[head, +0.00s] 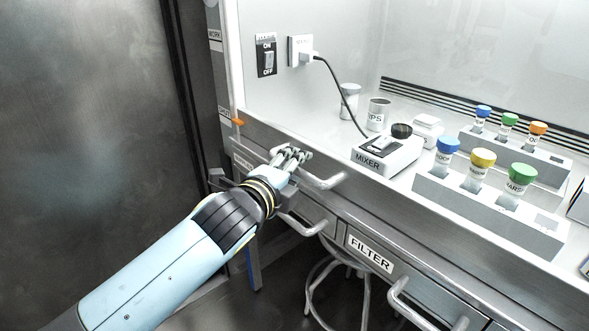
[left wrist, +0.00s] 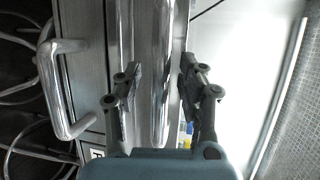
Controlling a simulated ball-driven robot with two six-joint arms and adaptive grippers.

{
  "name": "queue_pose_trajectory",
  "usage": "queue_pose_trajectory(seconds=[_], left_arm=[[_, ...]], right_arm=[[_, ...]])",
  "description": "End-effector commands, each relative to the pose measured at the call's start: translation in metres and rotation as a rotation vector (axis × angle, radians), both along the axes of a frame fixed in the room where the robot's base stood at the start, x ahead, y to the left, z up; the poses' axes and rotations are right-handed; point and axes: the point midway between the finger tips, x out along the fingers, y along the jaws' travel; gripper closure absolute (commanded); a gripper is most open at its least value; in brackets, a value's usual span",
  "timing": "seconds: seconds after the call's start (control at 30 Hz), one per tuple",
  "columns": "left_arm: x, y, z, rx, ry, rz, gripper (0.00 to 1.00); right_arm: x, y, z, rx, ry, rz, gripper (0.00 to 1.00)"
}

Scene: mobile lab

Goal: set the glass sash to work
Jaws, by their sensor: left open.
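The clear glass sash itself is hard to make out in the head view; its front metal rail (head: 385,226) appears low at the bench edge. An orange pointer (head: 238,122) sits beside the lower label on the left post, well below the WORK label (head: 215,35). A bar handle (head: 328,183) stands out from the rail. My left gripper (head: 292,156) is open at the handle's left end. In the left wrist view, a shiny bar (left wrist: 162,105) runs between its two spread fingers (left wrist: 160,67); contact cannot be told. My right gripper is out of view.
Below are drawers with handles, one labelled FILTER (head: 370,253), and a stool (head: 330,285). Inside stand a mixer (head: 385,157), cups, and racks (head: 485,207) of coloured-cap bottles. An ON/OFF switch (head: 267,59) is on the wall.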

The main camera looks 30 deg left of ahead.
Motion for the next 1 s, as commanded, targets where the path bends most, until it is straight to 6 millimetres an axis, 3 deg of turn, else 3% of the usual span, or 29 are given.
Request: queue_pose_trajectory(seconds=[0.27,0.57,1.0], left_arm=[[0.0013,0.0002,-0.0001,0.0,0.0,0.0,0.61],[0.0011,0.0002,-0.0003,-0.001,0.0,0.0,1.0],[0.0006,0.0001,-0.0009,-0.002,0.003,0.001,1.0]], right_arm=[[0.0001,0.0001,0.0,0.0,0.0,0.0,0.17],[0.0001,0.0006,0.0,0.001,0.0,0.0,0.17],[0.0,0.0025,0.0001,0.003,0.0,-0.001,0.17]])
